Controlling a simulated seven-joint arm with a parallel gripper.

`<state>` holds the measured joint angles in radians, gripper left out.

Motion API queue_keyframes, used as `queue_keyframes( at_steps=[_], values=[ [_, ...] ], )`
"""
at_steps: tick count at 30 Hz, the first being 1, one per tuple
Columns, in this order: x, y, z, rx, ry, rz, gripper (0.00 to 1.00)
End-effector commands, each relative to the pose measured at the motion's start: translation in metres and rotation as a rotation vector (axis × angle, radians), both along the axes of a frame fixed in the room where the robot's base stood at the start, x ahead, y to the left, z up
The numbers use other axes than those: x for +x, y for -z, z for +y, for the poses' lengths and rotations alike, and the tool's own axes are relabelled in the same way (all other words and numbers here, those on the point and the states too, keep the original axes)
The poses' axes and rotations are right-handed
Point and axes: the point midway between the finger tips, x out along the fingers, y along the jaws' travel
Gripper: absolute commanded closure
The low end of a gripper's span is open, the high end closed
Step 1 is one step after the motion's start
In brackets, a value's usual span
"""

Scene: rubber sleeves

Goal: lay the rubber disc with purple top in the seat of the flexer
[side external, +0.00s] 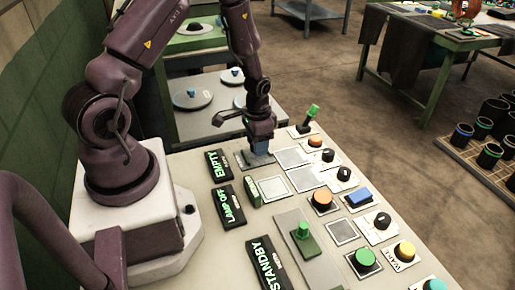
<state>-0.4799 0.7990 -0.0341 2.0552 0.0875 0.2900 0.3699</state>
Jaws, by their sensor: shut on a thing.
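My gripper (261,133) points down over the far part of a pale control panel (194,240). It is shut on a small blue block-like piece (262,146), which is at the panel's surface beside a dark grey plate; I cannot tell whether the piece is fixed to the panel. I cannot make out a rubber disc with a purple top. Several grey discs with blue knobs, one of them here (192,98), lie on a low table behind the panel. I cannot tell which thing is the flexer or its seat.
The panel carries lit signs such as EMPTY (217,163) and STANDBY (264,263), a green lever (303,231), another upright green lever (312,112), and several round buttons and knobs. Several dark sleeves (489,154) stand on a wooden board at right. The floor between is clear.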

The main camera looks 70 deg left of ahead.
Motion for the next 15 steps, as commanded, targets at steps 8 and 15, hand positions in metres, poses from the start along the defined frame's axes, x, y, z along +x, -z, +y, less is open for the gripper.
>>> queue_keyframes(
  at_steps=[8,15],
  values=[
    [0.0,0.021,0.0,0.001,0.002,-0.002,0.81],
    [0.0,0.023,0.0,0.0,0.003,0.0,0.81]
  ],
)
